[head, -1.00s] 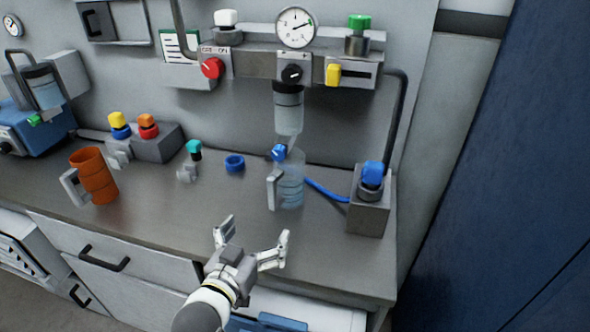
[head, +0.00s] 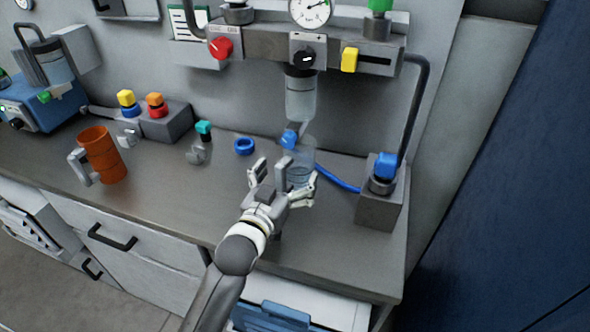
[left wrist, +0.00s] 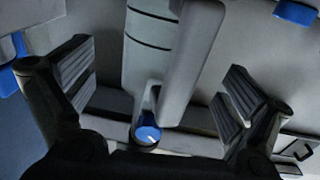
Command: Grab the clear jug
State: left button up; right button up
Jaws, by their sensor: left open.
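The clear jug (head: 301,163) stands on the counter below the filter housing (head: 301,95), its grey handle (head: 284,166) facing my left gripper. My left gripper (head: 285,184) is open, with its fingers spread on either side of the handle. In the left wrist view, the handle (left wrist: 192,60) lies between the open fingers (left wrist: 160,92), with clear gaps on both sides. The jug body (left wrist: 150,50) is behind it. The gripper hides part of the jug in the head view. My right gripper is not in view.
An orange mug (head: 103,155) stands at the left. A blue ring (head: 244,146) and a teal-topped fitting (head: 203,133) lie left of the jug. A block with a blue valve (head: 382,200) stands right, joined by a blue hose (head: 340,181). The front counter is clear.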

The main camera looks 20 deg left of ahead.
aim_at(292, 168)
pick_arm(q)
jog(key=w, duration=0.3)
jog(key=shift+w+d, duration=0.35)
jog(key=shift+w, duration=0.2)
jog(key=c, duration=1.2)
jog(key=shift+r, duration=0.1)
jog(key=shift+c, duration=0.5)
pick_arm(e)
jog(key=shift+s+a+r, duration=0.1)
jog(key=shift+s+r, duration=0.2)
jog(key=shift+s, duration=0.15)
pick_arm(q)
jog(key=shift+r+p, duration=0.1)
jog(key=shift+p, duration=0.25)
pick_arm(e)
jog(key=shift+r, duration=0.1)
